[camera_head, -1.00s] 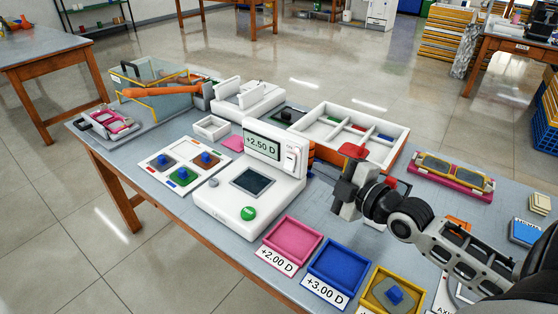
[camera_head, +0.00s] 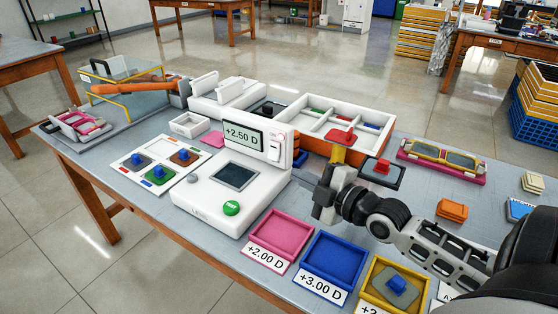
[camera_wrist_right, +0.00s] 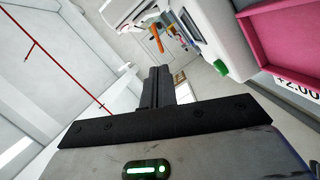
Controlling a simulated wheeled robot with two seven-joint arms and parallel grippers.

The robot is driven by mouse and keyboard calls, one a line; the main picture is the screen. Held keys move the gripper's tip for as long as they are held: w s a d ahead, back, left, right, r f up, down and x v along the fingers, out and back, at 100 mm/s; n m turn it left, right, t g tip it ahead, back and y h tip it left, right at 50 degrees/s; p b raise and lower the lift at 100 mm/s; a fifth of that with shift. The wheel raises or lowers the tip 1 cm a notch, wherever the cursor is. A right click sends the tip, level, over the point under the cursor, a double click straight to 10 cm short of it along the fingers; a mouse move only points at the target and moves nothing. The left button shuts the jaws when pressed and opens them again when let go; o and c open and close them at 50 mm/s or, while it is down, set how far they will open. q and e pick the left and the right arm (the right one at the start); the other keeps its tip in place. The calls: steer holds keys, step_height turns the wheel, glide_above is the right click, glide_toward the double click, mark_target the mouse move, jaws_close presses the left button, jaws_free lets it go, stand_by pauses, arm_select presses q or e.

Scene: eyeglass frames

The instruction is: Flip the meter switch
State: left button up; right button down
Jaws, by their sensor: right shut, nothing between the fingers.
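The white meter (camera_head: 205,196) stands on the workbench, its display (camera_head: 243,136) reading +2.50 D. A small white switch (camera_head: 273,147) sits on its upright panel, right of the display; I cannot tell which way it is set. A green button (camera_head: 232,208) is on its base. My right gripper (camera_head: 322,190) is shut and empty, to the right of the meter and apart from it. In the right wrist view its dark fingers (camera_wrist_right: 156,85) are together, and the meter's green button (camera_wrist_right: 221,68) shows at upper right. My left gripper is not in view.
Pink (camera_head: 277,235), blue (camera_head: 328,260) and yellow (camera_head: 375,294) trays line the front edge. A white divided tray (camera_head: 388,133) is behind my gripper. A sample board (camera_head: 151,178) lies left of the meter. A dark plate with a red knob (camera_head: 383,166) is beside my right arm.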

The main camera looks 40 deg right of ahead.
mark_target(274, 151)
steer(key=w+f, duration=0.1)
steer(key=w, duration=0.2)
steer(key=w+b, duration=0.1)
steer(key=w, duration=0.3)
steer(key=w+d+f, duration=0.1)
steer(key=w, duration=0.2)
steer(key=shift+w+f, duration=0.2)
steer(key=shift+f, duration=0.1)
steer(key=shift+w+d+f+b, duration=0.1)
steer(key=shift+w+d+b, duration=0.1)
steer(key=shift+d+b, duration=0.15)
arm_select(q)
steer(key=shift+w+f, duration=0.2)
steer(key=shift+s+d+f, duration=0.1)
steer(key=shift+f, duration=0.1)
